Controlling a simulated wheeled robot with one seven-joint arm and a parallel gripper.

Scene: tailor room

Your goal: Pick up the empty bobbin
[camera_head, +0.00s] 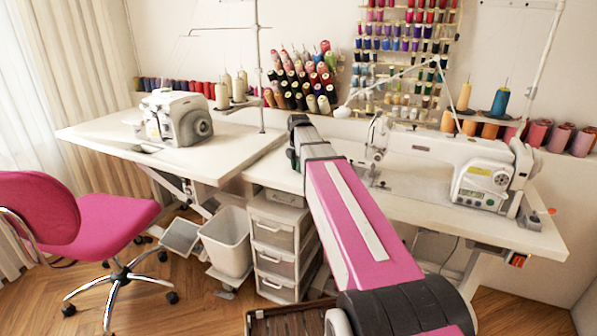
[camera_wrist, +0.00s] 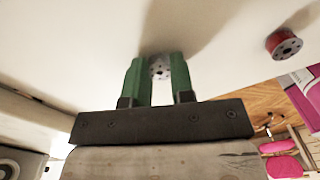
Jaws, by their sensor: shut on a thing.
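In the wrist view, my gripper (camera_wrist: 158,72) has two green fingers shut on a small grey metal bobbin (camera_wrist: 160,68). The bobbin shows no thread and has holes in its round face. It sits between the fingertips, against the white table (camera_wrist: 80,40); I cannot tell whether it touches the surface. A second bobbin, wound with red thread (camera_wrist: 284,45), lies on the white surface to the right, apart from my gripper. In the head view my pink arm reaches over the tables, and the fingers and both bobbins cannot be made out.
A white sewing machine (camera_head: 465,165) stands on the right table, and another machine (camera_head: 175,118) on the left table. Thread cones (camera_head: 300,80) crowd the back wall. A drawer unit (camera_head: 283,240), a white bin (camera_head: 227,240) and a pink chair (camera_head: 75,220) stand below.

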